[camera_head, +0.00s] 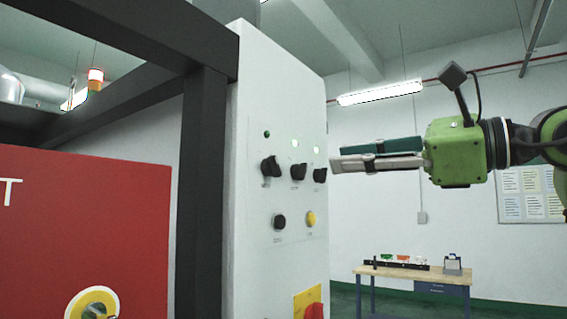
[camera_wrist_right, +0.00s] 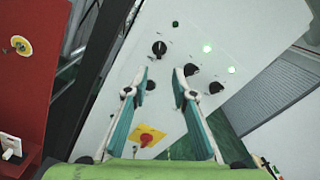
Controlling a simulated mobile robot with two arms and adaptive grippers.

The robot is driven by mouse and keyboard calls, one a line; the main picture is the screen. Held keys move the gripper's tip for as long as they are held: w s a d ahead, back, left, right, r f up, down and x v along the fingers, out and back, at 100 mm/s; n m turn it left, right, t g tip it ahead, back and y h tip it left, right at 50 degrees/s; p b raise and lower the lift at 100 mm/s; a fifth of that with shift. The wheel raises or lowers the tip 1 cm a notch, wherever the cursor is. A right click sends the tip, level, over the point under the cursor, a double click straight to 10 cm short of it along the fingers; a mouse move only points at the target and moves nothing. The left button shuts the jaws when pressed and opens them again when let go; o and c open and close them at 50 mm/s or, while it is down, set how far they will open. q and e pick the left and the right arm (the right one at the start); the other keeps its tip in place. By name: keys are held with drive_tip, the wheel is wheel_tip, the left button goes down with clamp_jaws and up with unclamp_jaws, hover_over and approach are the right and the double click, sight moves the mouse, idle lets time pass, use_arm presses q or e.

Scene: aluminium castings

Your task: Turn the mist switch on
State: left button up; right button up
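A white control panel (camera_head: 252,115) carries a row of three black rotary switches: left (camera_head: 270,167), middle (camera_head: 298,171) and right (camera_head: 320,175). Their labels are too small to read, so I cannot tell which is the mist switch. The lamp over the left switch is dark green; the other two lamps glow green. My right gripper (camera_head: 334,162) is empty, its fingers pointing left toward the panel near the right switch. In the right wrist view the fingers (camera_wrist_right: 160,77) are spread apart, with the middle switch (camera_wrist_right: 191,69) beside the right fingertip. My left gripper is out of view.
A black button (camera_head: 279,221) and a yellow button (camera_head: 311,218) sit below the switches. Lower is a red emergency button on a yellow plate (camera_wrist_right: 146,138). A dark frame (camera_head: 203,190) and red panel (camera_head: 90,230) stand left. A workbench (camera_head: 400,276) stands behind, right.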

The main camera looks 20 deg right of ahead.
sight(278, 165)
drive_tip(key=p+x, duration=0.3)
drive_tip(key=x, duration=0.7)
drive_tip(key=shift+w+a+r, duration=0.1)
drive_tip(key=shift+w+a, duration=0.05)
drive_tip(key=shift+a, duration=0.1)
drive_tip(key=shift+w+a+p, duration=0.3)
drive_tip(key=shift+w+a, duration=0.15)
drive_tip(key=shift+w, duration=0.15)
clamp_jaws()
